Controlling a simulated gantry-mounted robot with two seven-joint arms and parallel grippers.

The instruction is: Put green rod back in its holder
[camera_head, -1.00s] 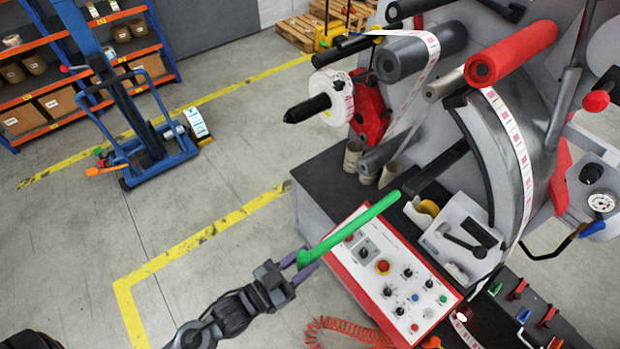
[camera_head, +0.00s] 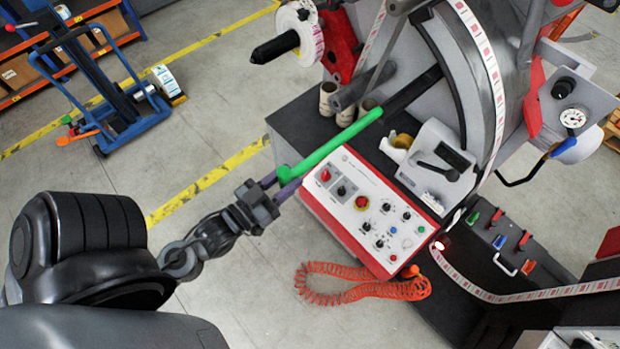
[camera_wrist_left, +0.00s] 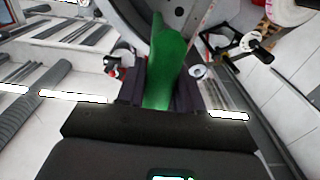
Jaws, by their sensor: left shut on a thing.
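The green rod (camera_head: 325,147) slants up and right across the corner of the machine in the head view, beside the top edge of the control panel. Its far end lines up with the end of a dark bar (camera_head: 412,91) on the machine; I cannot tell whether they touch. My left gripper (camera_head: 282,179) is shut on the rod's near end. In the left wrist view the green rod (camera_wrist_left: 168,62) stands between the dark fingers and points away. I cannot make out which part is its holder. My right gripper is not in view.
The red-edged control panel (camera_head: 368,212) lies just below the rod. Cardboard cores (camera_head: 328,98) stand on the dark machine top behind it. A coiled orange hose (camera_head: 335,283) hangs below the panel. A blue lift cart (camera_head: 115,110) stands at left, with open floor between.

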